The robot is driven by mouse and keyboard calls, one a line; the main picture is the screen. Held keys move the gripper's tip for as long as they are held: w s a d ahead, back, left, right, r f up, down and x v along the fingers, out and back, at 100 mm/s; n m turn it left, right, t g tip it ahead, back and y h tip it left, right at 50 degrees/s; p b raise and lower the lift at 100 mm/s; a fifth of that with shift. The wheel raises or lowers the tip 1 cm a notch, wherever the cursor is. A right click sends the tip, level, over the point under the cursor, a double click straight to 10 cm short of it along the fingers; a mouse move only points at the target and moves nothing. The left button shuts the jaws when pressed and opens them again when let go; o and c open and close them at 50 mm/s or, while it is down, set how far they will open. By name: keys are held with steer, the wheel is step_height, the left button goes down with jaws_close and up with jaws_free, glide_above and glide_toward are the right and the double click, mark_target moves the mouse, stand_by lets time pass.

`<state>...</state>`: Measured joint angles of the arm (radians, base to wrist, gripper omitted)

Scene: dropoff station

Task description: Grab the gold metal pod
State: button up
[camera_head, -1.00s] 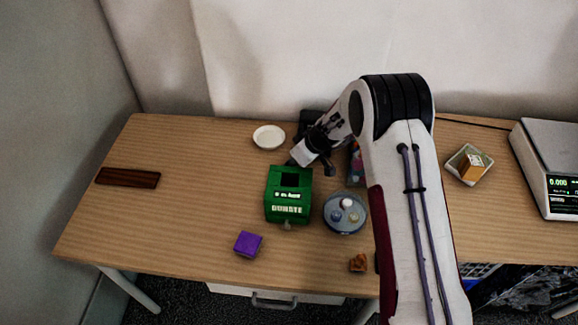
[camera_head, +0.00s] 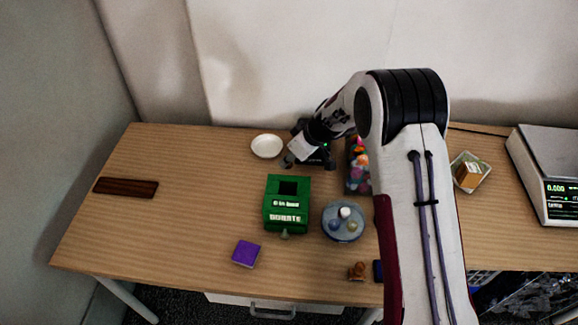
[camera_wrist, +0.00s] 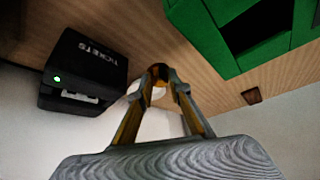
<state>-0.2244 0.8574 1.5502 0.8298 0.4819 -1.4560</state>
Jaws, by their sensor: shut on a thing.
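My gripper (camera_wrist: 158,82) shows in the wrist view with its fingers close together at the tips. A small gold-brown thing, which I take for the gold metal pod (camera_wrist: 159,70), is between the fingertips; most of it is hidden by the fingers. In the head view my gripper (camera_head: 288,161) is over the back of the table, between the white dish and the black ticket printer. The pod cannot be made out in the head view.
A purple box (camera_head: 246,253) stands in front. The table's left side is largely clear.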

steer(key=shift+r, duration=2)
